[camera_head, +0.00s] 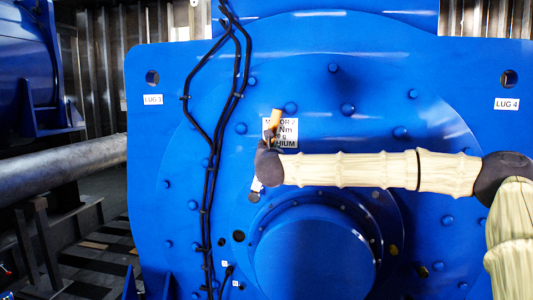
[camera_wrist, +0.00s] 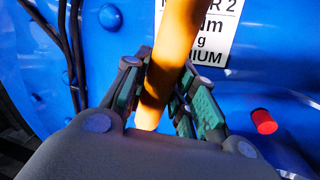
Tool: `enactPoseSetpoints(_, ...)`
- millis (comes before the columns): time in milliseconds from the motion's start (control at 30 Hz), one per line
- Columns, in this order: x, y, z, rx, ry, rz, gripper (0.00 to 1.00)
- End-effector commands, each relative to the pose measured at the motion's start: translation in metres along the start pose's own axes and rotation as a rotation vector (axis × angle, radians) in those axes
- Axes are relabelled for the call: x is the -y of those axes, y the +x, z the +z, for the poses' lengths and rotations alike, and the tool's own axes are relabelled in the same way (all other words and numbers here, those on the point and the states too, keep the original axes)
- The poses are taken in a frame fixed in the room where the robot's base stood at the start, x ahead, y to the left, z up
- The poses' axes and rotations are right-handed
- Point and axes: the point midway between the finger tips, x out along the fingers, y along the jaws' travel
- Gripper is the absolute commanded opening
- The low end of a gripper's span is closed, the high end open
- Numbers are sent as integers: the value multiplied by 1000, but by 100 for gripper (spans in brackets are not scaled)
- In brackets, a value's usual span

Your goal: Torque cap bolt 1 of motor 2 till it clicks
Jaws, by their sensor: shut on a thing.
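Motor 2 is the large blue housing (camera_head: 330,95) with a placard reading MOTOR 2 (camera_head: 289,141), seen also in the wrist view (camera_wrist: 212,52). My gripper (camera_head: 270,138) is in front of the placard's left part. In the wrist view my gripper (camera_wrist: 166,100) is shut around an orange bar-like tool handle (camera_wrist: 172,50). The handle's top (camera_head: 275,118) shows above my gripper in the head view. A pale piece and a dark round end (camera_head: 254,197) show below my gripper, by the round cap's (camera_head: 315,255) upper left. I cannot tell whether the tool touches a bolt.
Black cables (camera_head: 211,160) run down the motor's left side, close to my gripper. Several blue bolt heads (camera_head: 348,109) stand out from the face. A red cylinder (camera_wrist: 264,121) sticks out at the right in the wrist view. A grey pipe (camera_head: 60,160) lies at left.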

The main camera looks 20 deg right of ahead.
Motion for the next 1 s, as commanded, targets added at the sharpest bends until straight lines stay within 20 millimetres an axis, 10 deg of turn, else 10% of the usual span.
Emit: enactPoseSetpoints(1000, 7, -1, 0, 11, 40, 1, 0)
